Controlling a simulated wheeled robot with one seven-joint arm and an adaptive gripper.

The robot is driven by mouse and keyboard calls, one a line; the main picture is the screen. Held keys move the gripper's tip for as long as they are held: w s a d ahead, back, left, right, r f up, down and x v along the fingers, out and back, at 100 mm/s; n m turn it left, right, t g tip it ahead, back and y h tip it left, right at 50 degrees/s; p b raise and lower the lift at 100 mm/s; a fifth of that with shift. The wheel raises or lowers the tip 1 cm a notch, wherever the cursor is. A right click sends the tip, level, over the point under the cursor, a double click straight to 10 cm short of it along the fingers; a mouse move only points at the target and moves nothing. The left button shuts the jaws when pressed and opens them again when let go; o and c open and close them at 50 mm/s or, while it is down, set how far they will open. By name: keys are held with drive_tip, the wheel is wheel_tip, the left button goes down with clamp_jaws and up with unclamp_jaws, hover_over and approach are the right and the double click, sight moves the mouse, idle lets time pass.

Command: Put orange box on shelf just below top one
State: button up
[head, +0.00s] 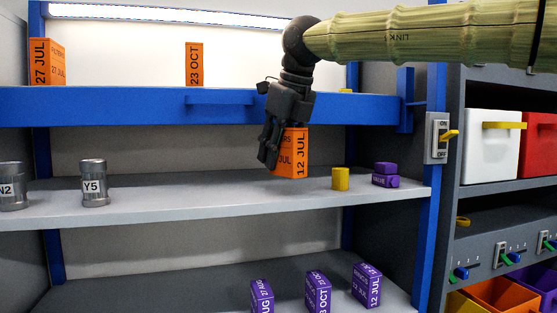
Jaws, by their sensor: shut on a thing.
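An orange box (293,153) marked "12 JUL" is held in my gripper (270,150), which is shut on it. The box is upright, at the height of the space just over the shelf below the top one (220,198). Its lower edge looks close to that shelf's surface, but I cannot tell whether it touches. The gripper reaches in from the upper right, in front of the blue edge of the top shelf (100,106). Two other orange boxes stand on the top shelf, one at the left (47,62) and one near the middle (194,64).
Metal cans (94,184) stand at the left of the shelf below the top. A yellow cylinder (340,179) and purple pieces (385,175) sit right of the held box. Purple boxes (317,292) stand on the lower shelf. A switch (438,138) is on the right post.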

drive_tip(key=shift+w+d, duration=0.15)
drive_tip(key=shift+w, duration=0.45)
wheel_tip(320, 180, down, 3)
drive_tip(key=shift+s+r+p, duration=0.15)
drive_tip(key=shift+r+p, duration=0.05)
drive_tip(key=shift+p, duration=0.7)
drive_tip(key=shift+f, duration=0.5)
drive_tip(key=shift+f, duration=0.15)
drive_tip(key=o, duration=1.1)
drive_tip(key=b+v, duration=0.3)
drive_tip(key=v, duration=0.9)
